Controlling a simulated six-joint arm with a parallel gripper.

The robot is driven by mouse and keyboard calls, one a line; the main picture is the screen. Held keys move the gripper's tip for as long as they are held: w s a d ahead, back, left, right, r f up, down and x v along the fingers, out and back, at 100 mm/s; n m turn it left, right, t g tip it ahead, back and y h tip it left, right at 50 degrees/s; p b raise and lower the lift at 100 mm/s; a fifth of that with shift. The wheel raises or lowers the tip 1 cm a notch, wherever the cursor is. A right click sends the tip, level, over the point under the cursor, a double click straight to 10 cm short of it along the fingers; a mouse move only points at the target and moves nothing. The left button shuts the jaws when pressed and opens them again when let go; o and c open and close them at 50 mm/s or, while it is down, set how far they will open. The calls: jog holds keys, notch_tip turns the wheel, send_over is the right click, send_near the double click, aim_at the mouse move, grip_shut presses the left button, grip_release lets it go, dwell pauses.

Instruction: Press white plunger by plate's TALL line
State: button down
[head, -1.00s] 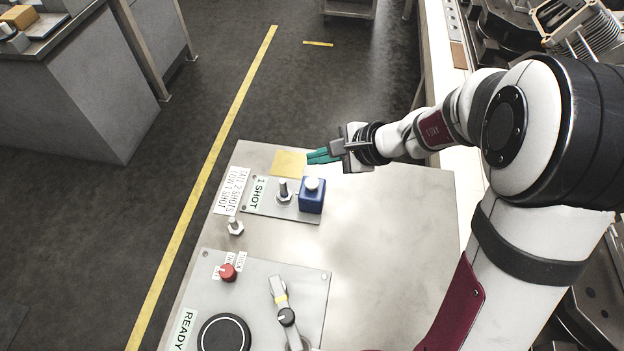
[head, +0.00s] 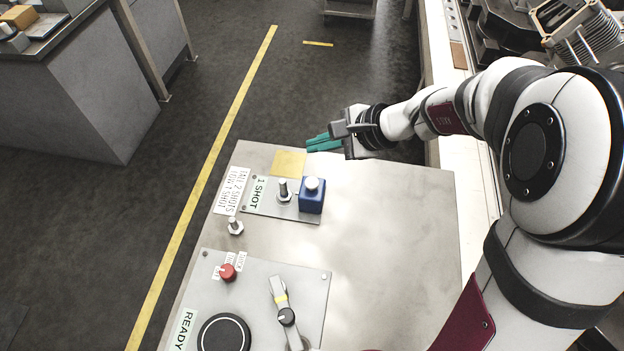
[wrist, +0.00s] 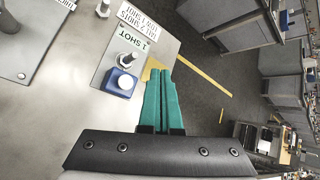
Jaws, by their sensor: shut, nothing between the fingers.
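The white plunger (head: 312,184) is a round cap on a blue block (head: 311,203), beside the small plate marked "1 SHOT" (head: 258,196). It also shows in the wrist view (wrist: 126,82), left of my fingers. A white plate (head: 231,190) left of it carries two text lines, which seem to read "TALL 2 SHOTS" and "LOW 1 SHOT". A threaded post with a nut (head: 283,190) stands on the "1 SHOT" plate. My gripper (head: 308,145) has green fingers, shut and empty. It is beyond the plunger, apart from it, over the bench's far edge.
A yellow patch (head: 289,163) lies between plunger and fingers. A shorter bolt (head: 235,226) stands left. Nearer are a red knob (head: 228,272), a lever (head: 280,296) and a black round button (head: 224,334). The bench's right side (head: 390,240) is clear.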

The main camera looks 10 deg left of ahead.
aim_at(317, 183)
jog(key=shift+f, duration=4.45)
jog(key=shift+f, duration=0.4)
jog(key=shift+f, duration=0.6)
jog(key=shift+r, duration=1.05)
